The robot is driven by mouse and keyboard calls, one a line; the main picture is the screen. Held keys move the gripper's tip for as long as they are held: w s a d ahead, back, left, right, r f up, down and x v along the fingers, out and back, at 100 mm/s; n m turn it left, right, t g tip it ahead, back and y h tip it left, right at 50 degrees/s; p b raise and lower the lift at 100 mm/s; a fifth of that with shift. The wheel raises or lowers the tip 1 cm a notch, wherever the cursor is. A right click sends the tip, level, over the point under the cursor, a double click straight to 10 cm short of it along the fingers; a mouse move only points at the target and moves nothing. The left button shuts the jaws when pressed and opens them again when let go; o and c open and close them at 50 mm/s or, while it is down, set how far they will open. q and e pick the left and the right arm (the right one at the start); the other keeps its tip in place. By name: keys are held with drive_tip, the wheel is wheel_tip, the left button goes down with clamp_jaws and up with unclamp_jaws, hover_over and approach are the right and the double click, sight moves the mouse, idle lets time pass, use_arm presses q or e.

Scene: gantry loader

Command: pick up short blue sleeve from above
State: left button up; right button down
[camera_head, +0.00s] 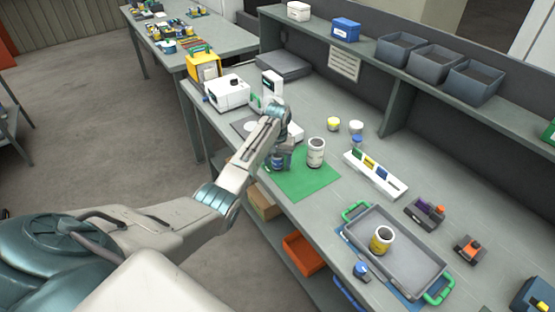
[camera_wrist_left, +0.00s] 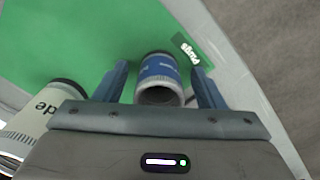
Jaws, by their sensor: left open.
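The short blue sleeve (camera_wrist_left: 158,68) is a small cylinder with a blue band, a white rim and a hollow end, on the green mat (camera_wrist_left: 60,40). In the head view the sleeve (camera_head: 276,164) is partly hidden by my left gripper (camera_head: 281,156), which is over it at the mat's left part. In the left wrist view my left gripper (camera_wrist_left: 159,84) is open, with one blue finger on each side of the sleeve and visible gaps between. My right gripper is not in view.
A taller white sleeve (camera_head: 316,152) stands close by on the mat; it also shows in the wrist view (camera_wrist_left: 42,118). A white block with coloured plugs (camera_head: 375,174) is right of it. A grey tray (camera_head: 408,262) holds a yellow-banded sleeve (camera_head: 381,240). White machines stand behind left.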

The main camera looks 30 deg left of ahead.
use_arm(q)
drive_tip(key=shift+c, duration=0.3)
drive_tip(key=c, duration=1.1)
drive_tip(key=shift+w, duration=0.1)
drive_tip(key=shift+c, duration=0.2)
drive_tip(key=shift+r, duration=0.1)
